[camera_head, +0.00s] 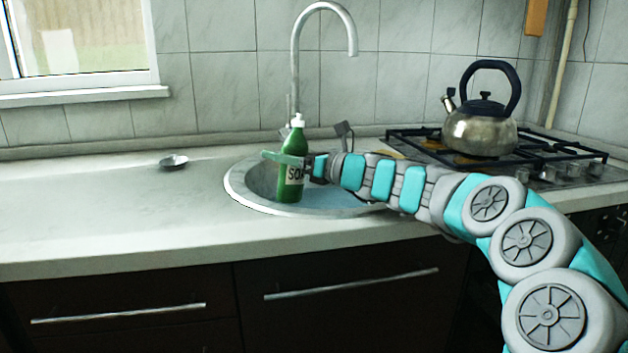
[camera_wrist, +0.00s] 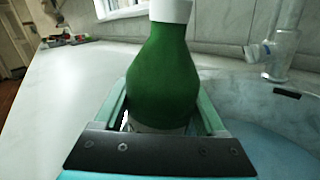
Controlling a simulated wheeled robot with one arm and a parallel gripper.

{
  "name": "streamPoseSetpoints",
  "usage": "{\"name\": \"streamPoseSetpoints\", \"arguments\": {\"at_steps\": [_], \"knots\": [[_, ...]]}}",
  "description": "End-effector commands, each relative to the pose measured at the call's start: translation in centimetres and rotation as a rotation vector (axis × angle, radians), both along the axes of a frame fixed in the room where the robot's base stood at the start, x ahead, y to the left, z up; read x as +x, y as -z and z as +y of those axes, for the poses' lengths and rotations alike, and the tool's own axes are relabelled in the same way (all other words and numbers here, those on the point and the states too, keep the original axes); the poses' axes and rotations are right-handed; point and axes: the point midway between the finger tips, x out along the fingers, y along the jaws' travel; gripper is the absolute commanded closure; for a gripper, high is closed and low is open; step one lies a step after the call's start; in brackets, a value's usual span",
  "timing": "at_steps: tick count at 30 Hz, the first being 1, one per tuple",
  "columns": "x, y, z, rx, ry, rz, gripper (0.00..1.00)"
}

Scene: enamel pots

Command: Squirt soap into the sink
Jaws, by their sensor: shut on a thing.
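A green soap bottle (camera_head: 292,168) with a white cap and a white label stands upright over the left part of the round sink (camera_head: 238,190). My gripper (camera_head: 287,158) comes from the right and is shut around the bottle's body. In the wrist view the green bottle (camera_wrist: 163,75) fills the space between the two pale green fingers of my gripper (camera_wrist: 163,115). Bluish water or a blue basin floor shows in the sink. The bottle's base is over the basin; I cannot tell whether it touches anything.
A curved metal faucet (camera_head: 296,70) rises behind the bottle. A kettle (camera_head: 480,130) stands on the gas stove (camera_head: 560,168) at the right. A small metal dish (camera_head: 173,161) sits on the left counter (camera_head: 90,215), which is mostly clear.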

Motion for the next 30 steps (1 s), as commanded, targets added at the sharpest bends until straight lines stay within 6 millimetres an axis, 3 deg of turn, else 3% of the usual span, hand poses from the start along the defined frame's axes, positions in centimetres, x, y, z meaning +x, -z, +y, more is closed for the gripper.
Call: {"name": "streamPoseSetpoints", "arguments": {"at_steps": [10,30], "knots": [[0.2,-2.3,-0.2,0.117,0.0,0.128,1.0],[0.6,-4.0,-0.6,0.342,-0.002,0.378,1.0]]}}
